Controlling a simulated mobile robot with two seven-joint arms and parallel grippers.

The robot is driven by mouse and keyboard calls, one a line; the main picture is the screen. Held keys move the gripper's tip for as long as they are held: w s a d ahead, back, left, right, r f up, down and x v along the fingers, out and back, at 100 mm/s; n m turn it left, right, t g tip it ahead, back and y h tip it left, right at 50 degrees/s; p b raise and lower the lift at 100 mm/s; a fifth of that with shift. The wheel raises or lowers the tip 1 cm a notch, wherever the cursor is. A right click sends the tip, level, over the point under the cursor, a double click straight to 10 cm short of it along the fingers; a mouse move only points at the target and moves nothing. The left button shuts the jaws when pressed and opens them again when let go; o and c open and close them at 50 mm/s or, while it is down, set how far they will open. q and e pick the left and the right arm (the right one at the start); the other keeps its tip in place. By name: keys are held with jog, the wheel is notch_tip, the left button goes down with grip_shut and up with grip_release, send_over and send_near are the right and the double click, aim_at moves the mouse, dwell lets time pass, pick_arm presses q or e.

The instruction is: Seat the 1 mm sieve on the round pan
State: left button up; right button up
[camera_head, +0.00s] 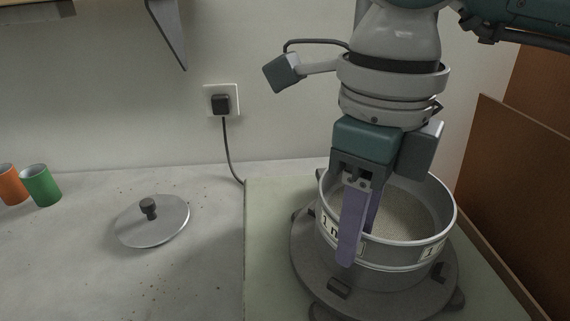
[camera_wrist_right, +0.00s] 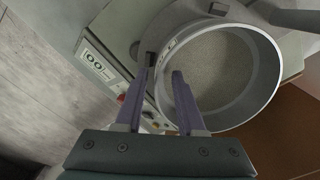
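The 1 mm sieve (camera_head: 405,254) is a round metal ring with a "1 m…" label and a grey mesh floor. It stands on the grey shaker base (camera_head: 306,262), and looks level. A lower metal band (camera_head: 385,279) under it appears to be the round pan; the joint is partly hidden. My right gripper (camera_head: 358,240) points down at the sieve's near-left wall, one purple finger outside and the other inside the rim. In the right wrist view its fingers (camera_wrist_right: 160,75) are apart beside the sieve (camera_wrist_right: 262,98), with a gap around the wall. My left gripper is not visible.
A metal lid (camera_head: 165,222) with a black knob lies on the bench at left. An orange cup (camera_head: 10,186) and a green cup (camera_head: 41,186) stand farther left. A cable hangs from the wall plug (camera_head: 220,102). A brown panel (camera_head: 510,170) bounds the right side.

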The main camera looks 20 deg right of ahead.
notch_tip(320, 180, up, 10)
jog(key=shift+b, duration=0.3)
dwell(0.4)
